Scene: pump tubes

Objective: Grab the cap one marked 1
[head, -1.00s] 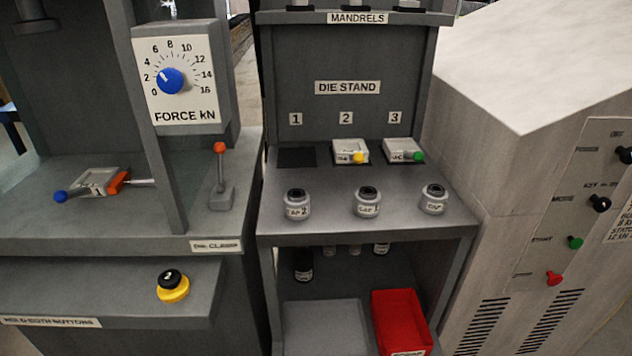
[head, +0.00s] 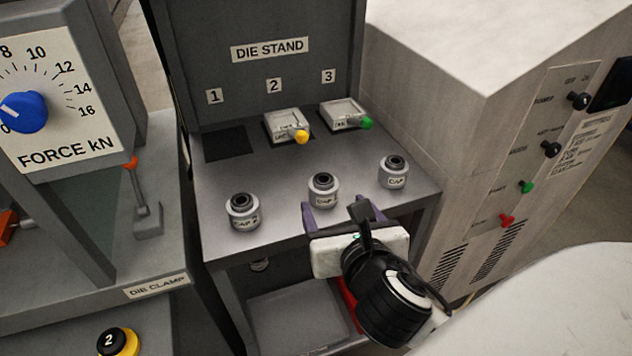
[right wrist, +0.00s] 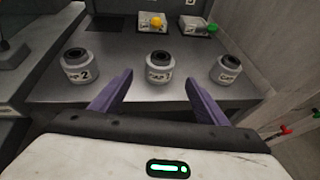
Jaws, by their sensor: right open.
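Three grey caps with black tops stand upright in a row on the die stand's shelf (head: 285,165). The middle cap (head: 323,190) has a label that appears to read CAP 1; it also shows in the right wrist view (right wrist: 159,70). The left cap (head: 243,212) reads CAP 2, also in the right wrist view (right wrist: 80,68). The right cap's number (head: 393,173) is too small to read. My right gripper (head: 339,208) is open and empty. Its purple fingers (right wrist: 160,80) point at the middle cap from the near side, one to either side of it. My left gripper is out of view.
Behind the caps are an empty dark slot 1 (head: 225,144), a die with a yellow knob (head: 286,122) and one with a green knob (head: 343,112). The die clamp stands left, a pale cabinet (head: 480,130) right. A grey tray (head: 290,318) lies below.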

